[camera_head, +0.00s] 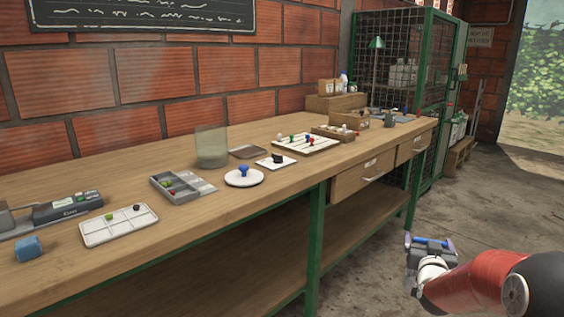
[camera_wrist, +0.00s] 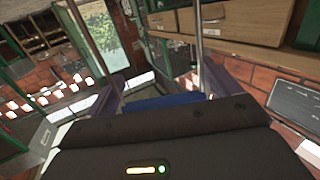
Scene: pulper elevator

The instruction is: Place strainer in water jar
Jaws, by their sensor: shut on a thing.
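The clear glass jar (camera_head: 211,147) stands upright on the wooden workbench near the wall, and I see nothing inside it. My gripper (camera_head: 430,242) is at the lower right, off the bench's front side and well apart from the jar. It is shut on a blue thing, which shows as a blue strip between the fingers in the wrist view (camera_wrist: 165,103). Most of the blue thing is hidden by the gripper, so I cannot tell from its shape whether it is the strainer. No other strainer is clearly visible.
On the workbench (camera_head: 110,260) are a grey compartment tray (camera_head: 180,188), a white grid tray (camera_head: 118,225), a blue cube (camera_head: 29,249), a white disc with a blue knob (camera_head: 244,176) and a pegged board (camera_head: 305,143). A green mesh cage (camera_head: 405,60) stands behind. The floor beside the bench is clear.

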